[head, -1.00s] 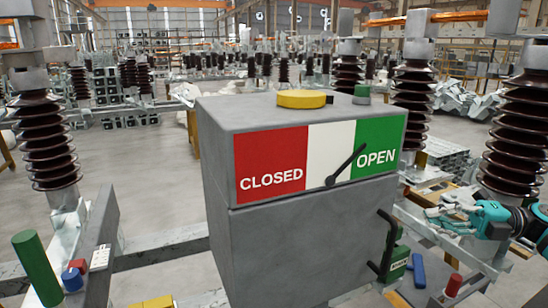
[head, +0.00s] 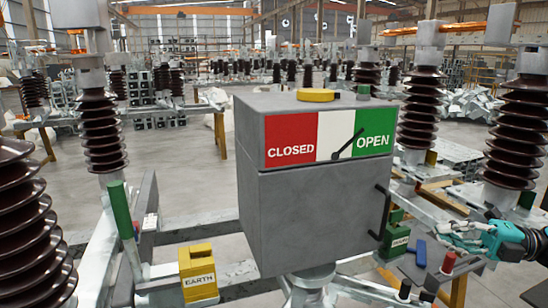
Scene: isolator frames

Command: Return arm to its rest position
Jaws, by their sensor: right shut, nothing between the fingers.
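My right gripper (head: 452,238) is at the right edge of the head view, on the end of my teal and black arm. It is shut and empty, pointing left, to the right of the grey box and apart from it. The grey operating box (head: 310,215) stands in the middle. Its front plate reads CLOSED on red (head: 291,151) and OPEN on green (head: 371,143), and the black pointer (head: 346,146) leans toward OPEN. A black handle (head: 380,211) is on the box's right side. My left gripper is not in view.
A yellow EARTH block (head: 198,273) and a green cylinder (head: 120,209) are at the lower left. A green block (head: 397,235), a blue handle (head: 421,254) and a red knob (head: 448,263) sit near my right gripper. Brown ribbed insulators (head: 517,135) stand on both sides.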

